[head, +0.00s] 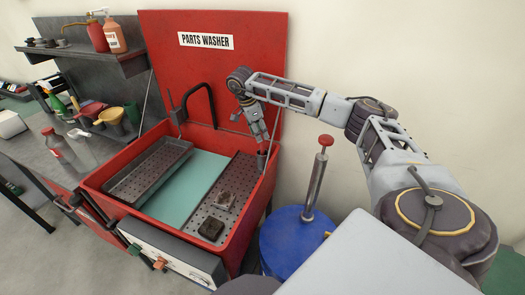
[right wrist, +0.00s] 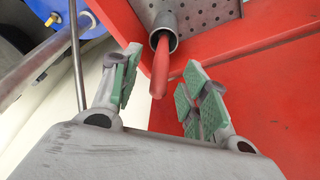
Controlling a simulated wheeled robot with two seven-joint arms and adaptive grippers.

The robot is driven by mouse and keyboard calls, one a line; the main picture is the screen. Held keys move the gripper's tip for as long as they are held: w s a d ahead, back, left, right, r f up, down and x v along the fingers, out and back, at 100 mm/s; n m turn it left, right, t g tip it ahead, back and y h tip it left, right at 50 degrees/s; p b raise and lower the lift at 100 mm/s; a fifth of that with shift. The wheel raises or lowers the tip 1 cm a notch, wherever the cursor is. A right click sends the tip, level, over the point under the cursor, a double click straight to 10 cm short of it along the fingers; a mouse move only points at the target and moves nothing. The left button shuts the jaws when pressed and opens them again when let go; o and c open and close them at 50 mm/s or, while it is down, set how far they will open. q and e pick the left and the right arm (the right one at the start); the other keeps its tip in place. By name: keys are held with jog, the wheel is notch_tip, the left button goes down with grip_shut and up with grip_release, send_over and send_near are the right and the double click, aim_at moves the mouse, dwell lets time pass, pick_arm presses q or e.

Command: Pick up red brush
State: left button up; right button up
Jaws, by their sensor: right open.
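The red brush shows as a red handle (right wrist: 160,68) standing out of a grey cylindrical holder (right wrist: 165,25) in the right wrist view. The rest of the brush is hidden inside the holder. My right gripper (right wrist: 163,80) is open, with its green-padded fingers on either side of the handle's free end, and a gap shows around the handle. In the head view my right gripper (head: 258,130) points down above the right rim of the red parts washer (head: 240,245), close to the holder (head: 262,160). My left gripper is not in view.
The raised red lid (head: 225,80) stands behind the gripper. A blue drum (head: 285,240) with a red-topped pump (head: 318,175) is right of the washer. A tray (head: 150,168) and dark parts (head: 211,229) lie in the basin. A cluttered bench (head: 45,155) is at left.

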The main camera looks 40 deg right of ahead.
aim_at(263, 155)
jog(key=x, duration=0.3)
jog(key=shift+d+f, duration=0.3)
jog(key=shift+f, duration=0.05)
jog(key=shift+d+f+p, duration=0.15)
jog(key=shift+f+p, duration=0.15)
jog(key=shift+f, duration=0.3)
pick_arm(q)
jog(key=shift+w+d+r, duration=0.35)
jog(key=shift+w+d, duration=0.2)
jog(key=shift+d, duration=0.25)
pick_arm(e)
jog(key=shift+f, duration=0.1)
